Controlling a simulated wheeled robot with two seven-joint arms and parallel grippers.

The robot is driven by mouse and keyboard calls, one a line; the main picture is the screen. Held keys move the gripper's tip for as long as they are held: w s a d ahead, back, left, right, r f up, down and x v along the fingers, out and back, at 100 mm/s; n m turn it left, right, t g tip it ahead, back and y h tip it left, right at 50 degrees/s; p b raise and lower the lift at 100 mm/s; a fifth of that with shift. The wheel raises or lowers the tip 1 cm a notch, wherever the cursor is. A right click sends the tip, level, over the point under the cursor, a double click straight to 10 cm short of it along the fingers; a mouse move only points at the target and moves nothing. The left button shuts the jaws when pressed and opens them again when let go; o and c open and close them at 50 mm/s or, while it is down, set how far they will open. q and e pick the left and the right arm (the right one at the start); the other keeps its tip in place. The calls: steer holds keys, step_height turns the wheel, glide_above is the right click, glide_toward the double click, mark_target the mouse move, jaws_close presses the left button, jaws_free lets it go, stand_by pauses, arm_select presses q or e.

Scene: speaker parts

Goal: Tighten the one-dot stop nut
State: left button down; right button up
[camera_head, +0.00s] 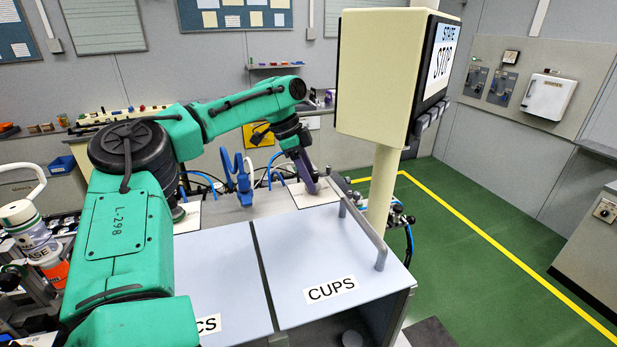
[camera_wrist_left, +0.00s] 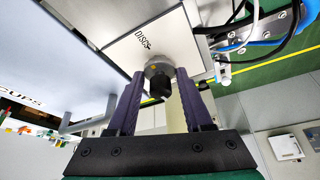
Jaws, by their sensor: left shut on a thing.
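My left gripper (camera_head: 311,187) reaches down at the white plate (camera_head: 330,196) behind the CUPS lid. A black cylindrical piece (camera_wrist_left: 159,86) sticks out from the nut toward the wrist camera. The nut sits against the white plate marked DISCS (camera_wrist_left: 170,38). In the head view the nut is hidden by the gripper. My right gripper is not in view.
The CUPS lid (camera_head: 310,255) lies in front, with a grey handrail (camera_head: 362,228) along its right side. A cream display box reading STATE STOP (camera_head: 380,75) stands on a post close to the right. A blue hook-shaped tool (camera_head: 240,180) stands left of the gripper. Blue hoses run behind.

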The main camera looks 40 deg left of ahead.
arm_select(q)
steer(key=shift+m, duration=0.3)
steer(key=shift+c, duration=2.4)
jaws_free()
steer(key=shift+o, duration=0.9)
steer(key=shift+w+d, duration=0.2)
steer(key=v, duration=1.4)
steer(key=shift+r, duration=0.25)
